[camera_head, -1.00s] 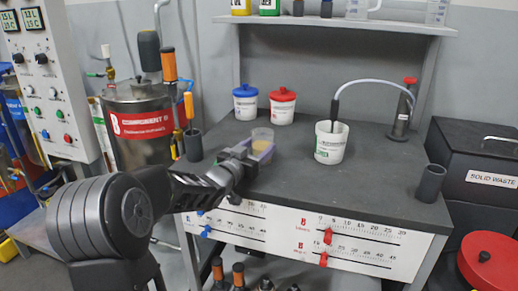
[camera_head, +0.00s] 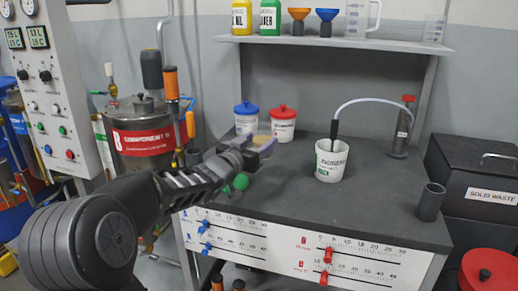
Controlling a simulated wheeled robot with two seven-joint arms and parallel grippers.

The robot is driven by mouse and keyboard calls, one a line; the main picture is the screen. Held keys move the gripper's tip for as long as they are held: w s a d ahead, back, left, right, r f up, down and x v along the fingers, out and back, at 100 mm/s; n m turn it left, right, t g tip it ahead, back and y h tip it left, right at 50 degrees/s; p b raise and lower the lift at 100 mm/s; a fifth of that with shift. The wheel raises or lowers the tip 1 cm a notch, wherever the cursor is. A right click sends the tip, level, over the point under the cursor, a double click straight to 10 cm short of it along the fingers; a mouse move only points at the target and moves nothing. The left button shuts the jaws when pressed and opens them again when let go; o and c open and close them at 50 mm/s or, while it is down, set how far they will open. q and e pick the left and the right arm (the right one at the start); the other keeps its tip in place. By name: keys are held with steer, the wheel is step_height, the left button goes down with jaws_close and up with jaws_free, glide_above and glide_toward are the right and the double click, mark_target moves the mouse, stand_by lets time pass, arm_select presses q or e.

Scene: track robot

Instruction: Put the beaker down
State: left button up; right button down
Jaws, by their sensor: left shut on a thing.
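My left gripper (camera_head: 258,147) reaches in from the left over the grey workbench (camera_head: 300,195). It is shut on a small clear beaker (camera_head: 265,132) with yellowish contents. The beaker looks roughly upright and is partly hidden by the fingers. It overlaps the tubs at the back in the picture and appears to be held above the bench top. My right gripper is not in view.
Tubs with a blue lid (camera_head: 246,115) and a red lid (camera_head: 282,123) stand behind. A white bucket (camera_head: 331,160) with a hose stands to the right. A dark cup (camera_head: 430,201) is at the right edge. The front middle bench is clear.

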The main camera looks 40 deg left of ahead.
arm_select(q)
steer(key=shift+r, duration=1.05)
